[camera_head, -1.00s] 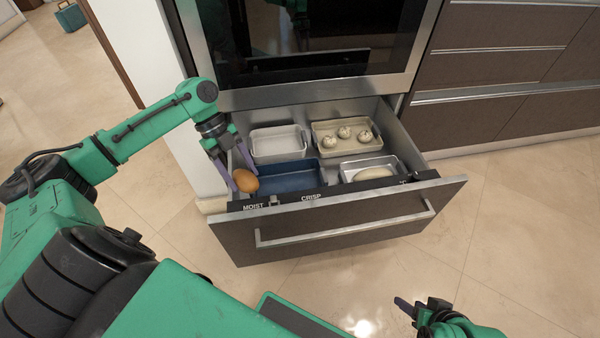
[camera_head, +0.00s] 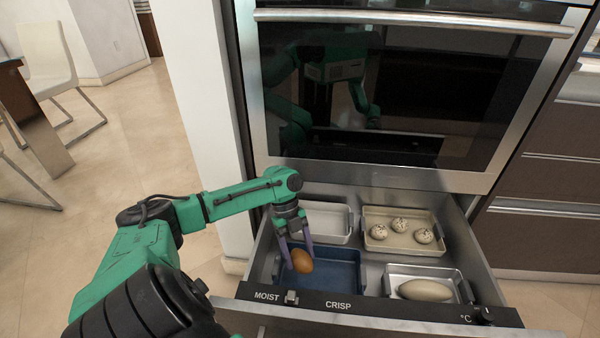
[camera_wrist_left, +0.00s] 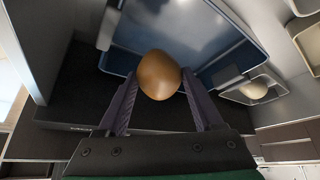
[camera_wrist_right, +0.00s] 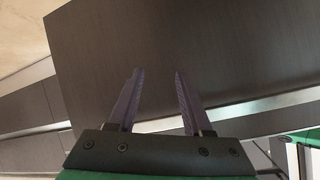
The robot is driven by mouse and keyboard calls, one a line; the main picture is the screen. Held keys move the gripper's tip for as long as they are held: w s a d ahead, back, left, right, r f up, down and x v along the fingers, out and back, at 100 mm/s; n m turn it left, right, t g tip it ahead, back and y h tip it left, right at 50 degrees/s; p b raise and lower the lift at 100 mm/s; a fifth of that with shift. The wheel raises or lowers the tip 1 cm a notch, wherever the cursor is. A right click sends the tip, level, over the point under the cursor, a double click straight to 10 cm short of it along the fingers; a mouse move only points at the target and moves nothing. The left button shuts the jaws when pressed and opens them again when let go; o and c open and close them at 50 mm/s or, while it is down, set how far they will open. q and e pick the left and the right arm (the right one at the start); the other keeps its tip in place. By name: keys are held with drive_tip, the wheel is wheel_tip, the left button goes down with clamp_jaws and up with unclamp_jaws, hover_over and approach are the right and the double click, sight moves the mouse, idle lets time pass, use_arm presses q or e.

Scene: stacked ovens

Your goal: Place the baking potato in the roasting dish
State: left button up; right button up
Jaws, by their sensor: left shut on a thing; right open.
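The baking potato (camera_head: 302,261), brown and rounded, is held between the fingers of my left gripper (camera_head: 298,257). It also shows between the fingertips in the left wrist view (camera_wrist_left: 159,75). In the head view it overlaps the left part of an empty blue dish (camera_head: 340,277), which I take as the roasting dish, in the open drawer. In the left wrist view the blue dish (camera_wrist_left: 190,30) lies beyond and below the potato; the exact gap is unclear. My right gripper (camera_wrist_right: 157,74) is open and empty, facing a dark panel; it is not in the head view.
The drawer (camera_head: 370,312) also holds an empty pale dish (camera_head: 328,222), a beige dish (camera_head: 400,242) with three speckled round items, and a silver tray (camera_head: 461,290) with a pale oval item (camera_head: 425,290). The oven door (camera_head: 390,100) stands above and behind. A white wall (camera_head: 208,110) is left.

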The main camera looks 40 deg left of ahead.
sight(302, 282)
use_arm(q)
wheel_tip(302, 282, down, 9)
drive_tip(key=b, duration=0.3)
drive_tip(key=shift+r, duration=0.3)
drive_tip(key=o, duration=1.2)
drive_tip(key=shift+o, duration=0.2)
use_arm(e)
drive_tip(key=shift+m+t, duration=0.3)
drive_tip(key=shift+t, duration=0.2)
drive_tip(key=f, duration=0.4)
drive_tip(key=shift+a+f, duration=0.15)
drive_tip(key=shift+a, duration=0.05)
use_arm(q)
drive_tip(key=shift+r, duration=0.1)
drive_tip(key=p+v, duration=0.3)
drive_tip(key=v, duration=0.9)
use_arm(e)
wheel_tip(302, 282, up, 4)
drive_tip(key=shift+d+f+g, duration=0.1)
drive_tip(key=shift+d+g, duration=0.05)
drive_tip(key=shift+g, duration=0.25)
